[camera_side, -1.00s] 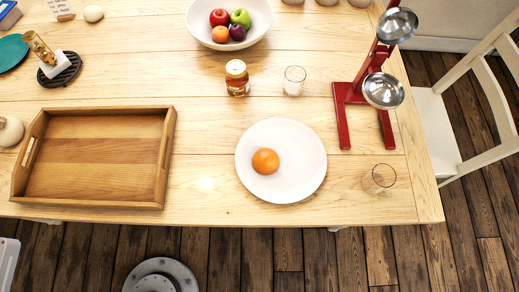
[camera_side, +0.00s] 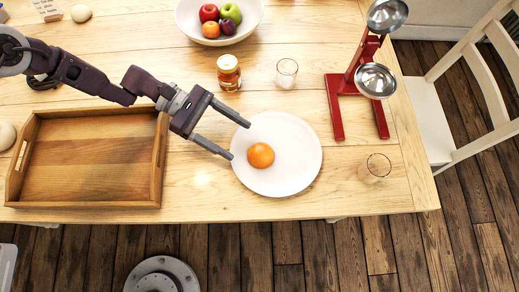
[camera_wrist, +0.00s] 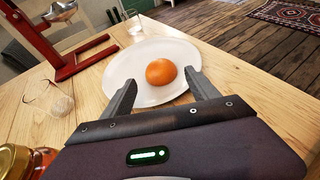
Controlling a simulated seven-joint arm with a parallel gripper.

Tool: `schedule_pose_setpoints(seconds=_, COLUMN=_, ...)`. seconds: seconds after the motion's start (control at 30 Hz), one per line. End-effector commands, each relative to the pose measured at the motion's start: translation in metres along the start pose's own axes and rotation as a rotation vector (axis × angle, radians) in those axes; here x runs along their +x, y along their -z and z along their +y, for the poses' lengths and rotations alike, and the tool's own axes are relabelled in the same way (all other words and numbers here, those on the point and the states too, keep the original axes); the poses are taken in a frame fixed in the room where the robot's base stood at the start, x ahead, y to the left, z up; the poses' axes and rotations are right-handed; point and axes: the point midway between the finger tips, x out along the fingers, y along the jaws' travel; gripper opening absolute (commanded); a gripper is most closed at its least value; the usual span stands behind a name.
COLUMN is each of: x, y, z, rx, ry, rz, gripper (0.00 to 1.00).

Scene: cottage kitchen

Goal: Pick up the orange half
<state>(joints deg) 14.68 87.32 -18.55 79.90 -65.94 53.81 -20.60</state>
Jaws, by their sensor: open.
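The orange half (camera_side: 260,155) lies on a round white plate (camera_side: 296,170), left of the plate's middle, its rounded side showing. My gripper (camera_side: 240,140) is open and empty, left of the orange half, with its fingertips at the plate's left rim and pointing toward the fruit. In the wrist view the orange half (camera_wrist: 161,72) sits beyond and between the two fingers (camera_wrist: 158,88), with a gap to them. The plate (camera_wrist: 150,50) shows behind the fingers there.
A honey jar (camera_side: 229,73) and a glass (camera_side: 287,73) stand behind the plate. A red press (camera_side: 337,110) and another glass (camera_side: 375,168) stand right of it. A wooden tray (camera_side: 163,150) lies left, under my arm. A fruit bowl (camera_side: 190,28) is at the back.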

Motion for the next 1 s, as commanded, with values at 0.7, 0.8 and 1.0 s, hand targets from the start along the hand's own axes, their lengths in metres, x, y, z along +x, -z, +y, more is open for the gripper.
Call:
schedule_pose_setpoints(seconds=0.7, x=0.065, y=-0.001, z=0.001, rx=0.003, ry=0.0, rz=0.002, gripper=0.51)
schedule_pose_setpoints(seconds=0.8, x=0.065, y=-0.001, z=0.001, rx=0.003, ry=0.0, rz=0.002, gripper=0.42)
schedule_pose_setpoints(seconds=1.0, x=0.064, y=-0.001, z=0.001, rx=0.003, ry=0.001, rz=0.001, gripper=0.42)
